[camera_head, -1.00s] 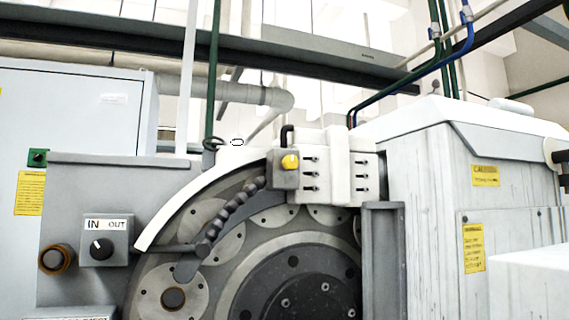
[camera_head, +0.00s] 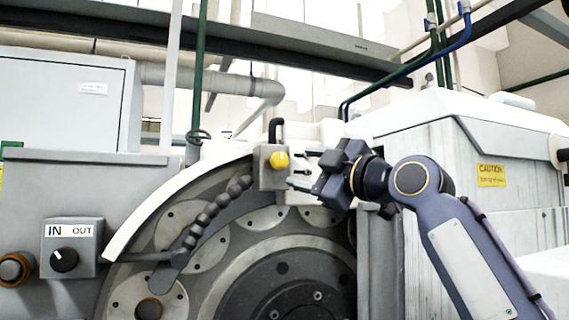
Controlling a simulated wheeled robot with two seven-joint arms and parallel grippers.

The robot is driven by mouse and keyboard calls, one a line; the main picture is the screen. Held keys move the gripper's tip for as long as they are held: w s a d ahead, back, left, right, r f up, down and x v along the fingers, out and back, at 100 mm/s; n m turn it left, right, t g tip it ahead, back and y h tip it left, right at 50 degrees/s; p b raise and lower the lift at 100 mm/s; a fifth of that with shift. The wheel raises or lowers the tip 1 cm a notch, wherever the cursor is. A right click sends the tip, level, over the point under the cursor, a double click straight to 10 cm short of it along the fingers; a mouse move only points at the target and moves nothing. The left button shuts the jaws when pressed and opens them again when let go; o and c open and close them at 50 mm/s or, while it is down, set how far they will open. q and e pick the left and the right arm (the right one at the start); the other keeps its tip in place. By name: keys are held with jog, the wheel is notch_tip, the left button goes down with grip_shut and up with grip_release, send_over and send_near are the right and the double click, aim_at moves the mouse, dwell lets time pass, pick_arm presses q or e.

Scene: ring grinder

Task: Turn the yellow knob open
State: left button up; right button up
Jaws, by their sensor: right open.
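The yellow knob (camera_head: 280,160) is a small round knob on the front of a grey box (camera_head: 268,178) at the top of the ring grinder. A black hooked pipe rises from that box. My right gripper (camera_head: 300,170) reaches in from the right and points left. It is open, with its fingertips close to the right side of the knob. I cannot tell whether they touch it. The knob's face is fully visible. My left gripper is not in view.
A segmented grey hose (camera_head: 212,215) hangs below the box in front of the grinder's round discs. A curved white guard (camera_head: 165,205) arches to the left. An IN/OUT switch box (camera_head: 70,246) is at lower left. A large white cabinet (camera_head: 440,125) stands behind my right arm.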

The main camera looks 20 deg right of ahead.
aim_at(282, 161)
jog(key=p+x, duration=0.1)
jog(key=x, duration=0.1)
jog(key=p+x, duration=0.2)
jog(key=r+p+x, duration=0.1)
jog(key=x, duration=0.1)
jog(key=shift+w+d+p, duration=0.15)
jog(key=shift+w+p, duration=0.15)
jog(key=shift+w, duration=0.55)
jog(key=c, duration=1)
